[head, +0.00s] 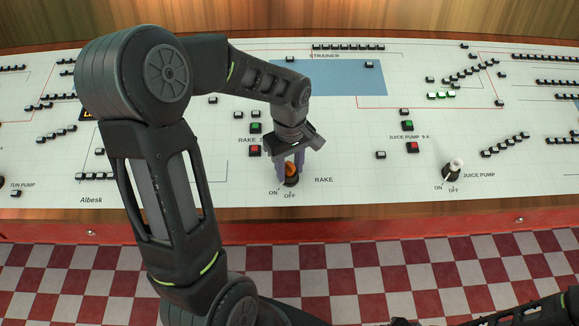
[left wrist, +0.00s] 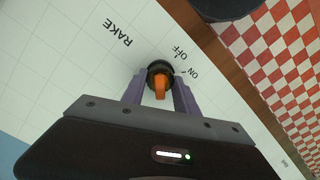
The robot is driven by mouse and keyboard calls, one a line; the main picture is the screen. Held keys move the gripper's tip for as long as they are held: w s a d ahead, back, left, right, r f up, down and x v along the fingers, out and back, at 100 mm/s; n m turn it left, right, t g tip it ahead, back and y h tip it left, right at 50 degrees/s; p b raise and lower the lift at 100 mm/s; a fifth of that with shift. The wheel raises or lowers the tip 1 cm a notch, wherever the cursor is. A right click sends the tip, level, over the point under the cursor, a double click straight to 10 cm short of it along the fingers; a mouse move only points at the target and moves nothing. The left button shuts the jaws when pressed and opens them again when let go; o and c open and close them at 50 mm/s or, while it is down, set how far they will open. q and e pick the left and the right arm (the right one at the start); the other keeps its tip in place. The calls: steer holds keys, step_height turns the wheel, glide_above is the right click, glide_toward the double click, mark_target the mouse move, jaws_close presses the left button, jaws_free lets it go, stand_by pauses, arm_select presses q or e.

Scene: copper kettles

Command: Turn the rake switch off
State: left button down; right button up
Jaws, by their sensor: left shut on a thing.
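The rake switch is a rotary knob with an orange handle (head: 290,169) on a black round base, near the front edge of the white panel. ON and OFF are printed in front of it, and RAKE beside it. My left gripper (head: 290,165) reaches down from above, its purple fingers shut on the orange handle. In the left wrist view, the orange handle (left wrist: 160,88) sits between the two fingertips of the left gripper (left wrist: 160,92). I cannot tell for sure which mark the handle points to. My right gripper's fingers do not show.
The juice pump switch (head: 453,168), with a white handle, stands well to the right. The panel's wooden front edge (head: 400,222) runs close before the rake switch. A checkered floor (head: 400,270) lies below.

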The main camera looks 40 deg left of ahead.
arm_select(q)
steer(key=shift+n+b, duration=0.45)
steer(key=shift+n, duration=0.15)
steer(key=shift+n+b, duration=0.65)
steer(key=shift+n, duration=0.75)
steer(key=shift+n+b, duration=0.5)
steer(key=shift+n, duration=2)
steer(key=c, duration=0.9)
jaws_free()
step_height(320, 180, up, 8)
steer(key=shift+f, duration=0.1)
steer(key=shift+s, duration=0.1)
